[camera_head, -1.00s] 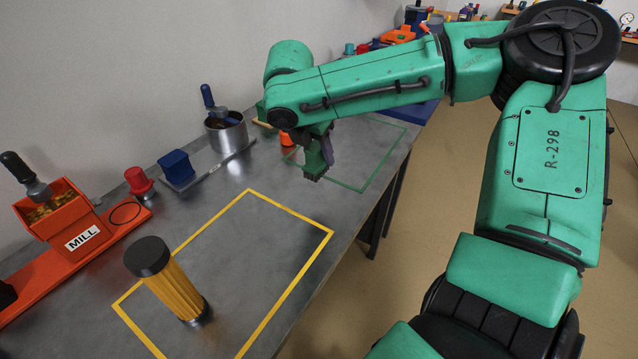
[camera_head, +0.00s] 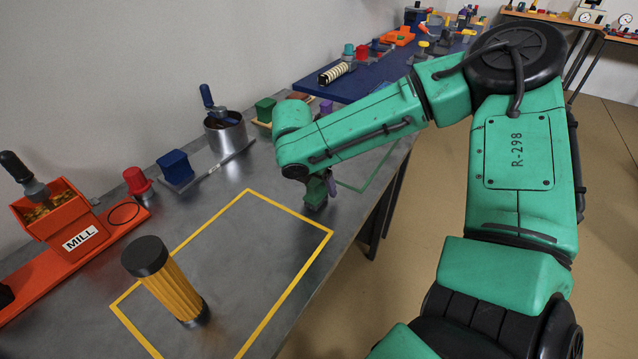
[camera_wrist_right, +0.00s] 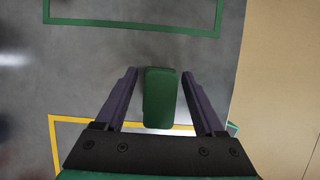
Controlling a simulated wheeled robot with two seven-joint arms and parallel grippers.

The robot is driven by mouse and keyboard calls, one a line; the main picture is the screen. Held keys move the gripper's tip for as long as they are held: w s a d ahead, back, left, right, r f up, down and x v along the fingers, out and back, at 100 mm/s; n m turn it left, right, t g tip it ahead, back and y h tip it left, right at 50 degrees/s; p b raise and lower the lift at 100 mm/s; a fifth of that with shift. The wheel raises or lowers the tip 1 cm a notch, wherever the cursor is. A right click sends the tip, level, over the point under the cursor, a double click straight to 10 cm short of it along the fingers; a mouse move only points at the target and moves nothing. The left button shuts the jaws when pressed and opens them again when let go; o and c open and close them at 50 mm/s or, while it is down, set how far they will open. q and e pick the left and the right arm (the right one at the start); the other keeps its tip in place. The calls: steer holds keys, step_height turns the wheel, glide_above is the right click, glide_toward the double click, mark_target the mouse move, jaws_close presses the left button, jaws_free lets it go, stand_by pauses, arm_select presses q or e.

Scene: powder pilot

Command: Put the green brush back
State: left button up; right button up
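The green brush (camera_head: 315,194) shows in the head view below my right gripper (camera_head: 322,184), over the strip of bench between the yellow and green outlines. In the right wrist view the brush (camera_wrist_right: 161,98) is a green block between the two purple fingers of my right gripper (camera_wrist_right: 160,75). It has moved along with the gripper, so I take the fingers to be shut on it, though a thin gap seems to show at its left side. I cannot tell whether its dark lower end touches the bench. My left gripper is not in view.
A yellow cylinder with a black top (camera_head: 170,280) stands inside the yellow outline (camera_head: 290,211). An orange mill (camera_head: 60,225), a red knob (camera_head: 136,181), a blue block (camera_head: 175,166) and a metal pot (camera_head: 228,132) line the wall. A blue mat (camera_head: 310,86) lies behind.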

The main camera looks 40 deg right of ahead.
steer(key=shift+f+b, duration=0.3)
steer(key=shift+b, duration=0.4)
steer(key=p+v, duration=0.2)
steer(key=v, duration=1.3)
